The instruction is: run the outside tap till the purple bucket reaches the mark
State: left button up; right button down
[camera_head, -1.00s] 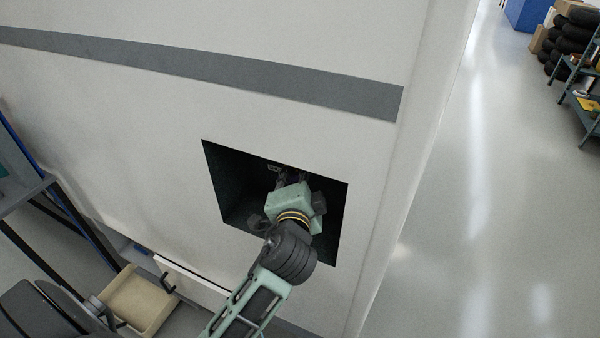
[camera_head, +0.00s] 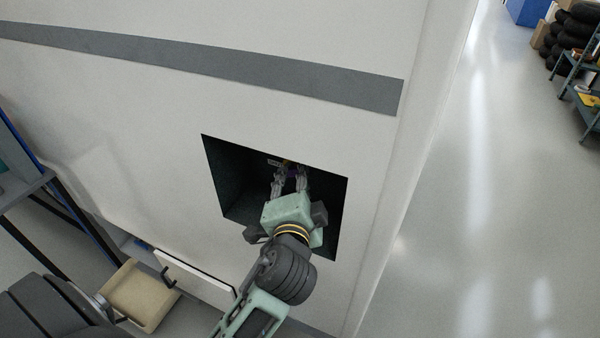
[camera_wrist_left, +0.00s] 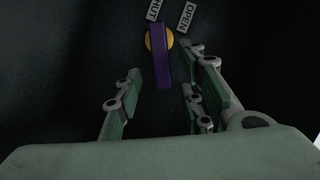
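The outside tap shows in the left wrist view as a purple lever (camera_wrist_left: 162,68) on a round yellow base (camera_wrist_left: 150,40). Its free end points down the picture. A partly cut-off label ending in "HUT" (camera_wrist_left: 153,10) and an "OPEN" label (camera_wrist_left: 186,17) sit above it. In the head view the purple lever (camera_head: 292,173) is small and deep in the dark wall recess (camera_head: 232,180). My left gripper (camera_head: 290,174) is inside the recess, open and empty, its fingers on either side of the lever with gaps. The purple bucket and my right gripper are not in view.
A beige open container (camera_head: 140,297) is at the lower left, near a dark-framed stand (camera_head: 60,215).

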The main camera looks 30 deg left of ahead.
pick_arm(q)
jog(key=v, duration=0.7)
jog(key=shift+s+d, duration=0.15)
jog(key=shift+s, duration=0.1)
